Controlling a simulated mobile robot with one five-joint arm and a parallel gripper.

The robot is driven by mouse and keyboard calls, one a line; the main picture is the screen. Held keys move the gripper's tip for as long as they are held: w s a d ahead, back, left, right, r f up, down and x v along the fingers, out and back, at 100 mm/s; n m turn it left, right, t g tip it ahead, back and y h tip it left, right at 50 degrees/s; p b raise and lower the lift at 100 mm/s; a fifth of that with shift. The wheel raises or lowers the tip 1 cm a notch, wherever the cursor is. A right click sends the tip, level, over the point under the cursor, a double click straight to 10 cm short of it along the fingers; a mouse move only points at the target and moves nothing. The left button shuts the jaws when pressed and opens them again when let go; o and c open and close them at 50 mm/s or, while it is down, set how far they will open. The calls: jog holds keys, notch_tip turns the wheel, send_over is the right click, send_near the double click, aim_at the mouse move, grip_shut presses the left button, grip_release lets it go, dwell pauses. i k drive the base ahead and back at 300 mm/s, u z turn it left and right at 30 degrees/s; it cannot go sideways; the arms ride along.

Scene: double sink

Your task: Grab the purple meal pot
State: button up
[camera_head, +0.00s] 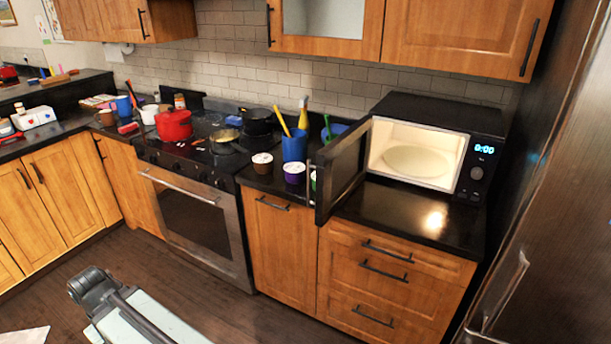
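The purple meal pot (294,174) is a small round cup with a white-rimmed lid and a brownish top. It stands upright on the black counter, left of the open microwave door and in front of a blue utensil cup. A similar pot with a darker brown side (262,164) stands to its left. Another pot with a green side (314,181) is mostly hidden by the microwave door. Grey and pale parts of my own body show at the lower left, far from the pots. I can make out no gripper fingers.
The open microwave door (343,170) juts over the counter close to the pots. The lit microwave (480,134) is empty apart from its plate. A blue cup (294,145) holds utensils. A red pot (173,125) is on the stove. The floor before the drawers is clear.

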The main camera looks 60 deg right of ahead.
aim_at(295, 171)
jog(key=z, duration=0.15)
jog(key=i, duration=1)
jog(key=u, duration=0.1)
